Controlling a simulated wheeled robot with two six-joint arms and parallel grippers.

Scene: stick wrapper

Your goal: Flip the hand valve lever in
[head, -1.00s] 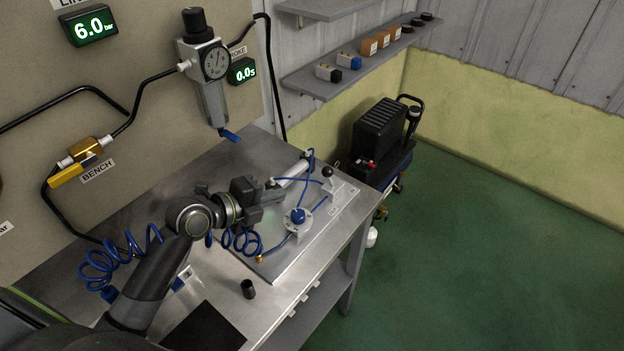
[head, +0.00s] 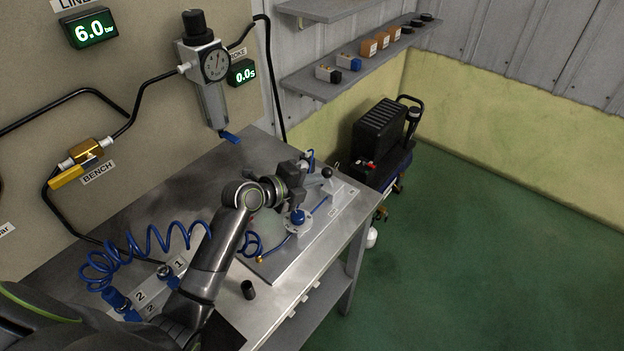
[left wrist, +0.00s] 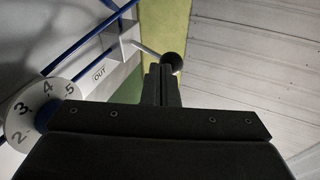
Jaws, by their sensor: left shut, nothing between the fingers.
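The hand valve (head: 334,189) is a small pale block at the far right end of the bench plate. Its lever ends in a black ball knob (head: 327,172). In the left wrist view the valve block (left wrist: 122,42) carries a thin lever (left wrist: 146,48) pointing right to the ball (left wrist: 172,62), and an "OUT" label (left wrist: 99,73) is beside it. My left gripper (head: 312,181) is shut and empty, just left of the knob in the head view. In the wrist view its fingertips (left wrist: 161,72) appear close beside the ball; contact cannot be told. My right gripper is not in view.
A round numbered dial (left wrist: 38,108) with a blue knob (head: 298,216) sits on the plate near my gripper. Blue tubes and a coiled hose (head: 150,240) run around my arm. A compressor (head: 380,135) is beyond the bench.

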